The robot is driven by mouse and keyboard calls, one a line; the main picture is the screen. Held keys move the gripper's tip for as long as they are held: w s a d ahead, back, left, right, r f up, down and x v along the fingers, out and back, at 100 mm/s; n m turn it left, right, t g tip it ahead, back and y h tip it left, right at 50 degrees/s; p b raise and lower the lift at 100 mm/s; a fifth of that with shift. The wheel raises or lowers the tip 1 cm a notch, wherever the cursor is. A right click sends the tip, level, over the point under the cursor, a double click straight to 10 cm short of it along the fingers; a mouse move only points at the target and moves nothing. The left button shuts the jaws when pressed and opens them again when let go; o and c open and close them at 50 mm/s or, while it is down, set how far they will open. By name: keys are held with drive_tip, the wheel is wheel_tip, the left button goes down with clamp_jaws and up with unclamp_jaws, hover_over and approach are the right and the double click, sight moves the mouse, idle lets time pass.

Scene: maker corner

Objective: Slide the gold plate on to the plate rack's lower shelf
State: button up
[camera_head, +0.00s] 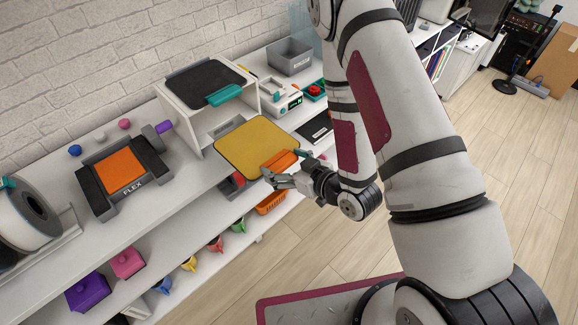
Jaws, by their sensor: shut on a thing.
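The gold plate (252,146) is a flat, rounded square with an orange tab (279,160) on its near right edge. My gripper (279,176) is shut on it at the tab side. The plate looks about level, and its far edge is at the open front of the plate rack (181,121). The rack is a white box-like stand. Its top shelf carries a dark plate (205,84) with a teal tab (224,95). The lower shelf is mostly hidden, so I cannot tell whether the gold plate's edge is inside or touches it.
An orange-topped device (123,170) marked FLEX stands left of the rack. A white device with a green display (280,98), a grey bin (290,57) and a dark flat pad (316,128) lie to the right.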

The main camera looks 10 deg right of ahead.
drive_tip(key=shift+w+a+b, duration=0.8)
drive_tip(key=shift+w+b, duration=0.25)
drive_tip(key=shift+w, duration=0.15)
drive_tip(key=shift+w+a+b, duration=0.8)
drive_tip(key=shift+w+b, duration=0.2)
drive_tip(key=shift+w, duration=0.2)
drive_tip(key=shift+w+a+b, duration=0.8)
drive_tip(key=shift+w+b, duration=0.25)
drive_tip(key=shift+w, duration=0.15)
drive_tip(key=w+a+b, duration=0.1)
drive_tip(key=w+b, duration=0.1)
drive_tip(key=b, duration=0.1)
drive_tip(key=shift+a, duration=0.2)
drive_tip(key=w+a, duration=0.2)
drive_tip(key=w, duration=0.1)
drive_tip(key=w+a+b, duration=0.1)
drive_tip(key=w+a, duration=0.1)
drive_tip(key=w, duration=0.1)
drive_tip(key=w+a+b, duration=0.1)
drive_tip(key=w+a, duration=0.1)
drive_tip(key=w, duration=0.1)
drive_tip(key=shift+w+a+f, duration=0.2)
drive_tip(key=shift+w+a, duration=0.05)
drive_tip(key=shift+w, duration=0.1)
drive_tip(key=shift+f+b, duration=0.85)
drive_tip(key=shift+f, duration=0.2)
drive_tip(key=o, duration=1.1)
drive_tip(key=shift+c, duration=0.2)
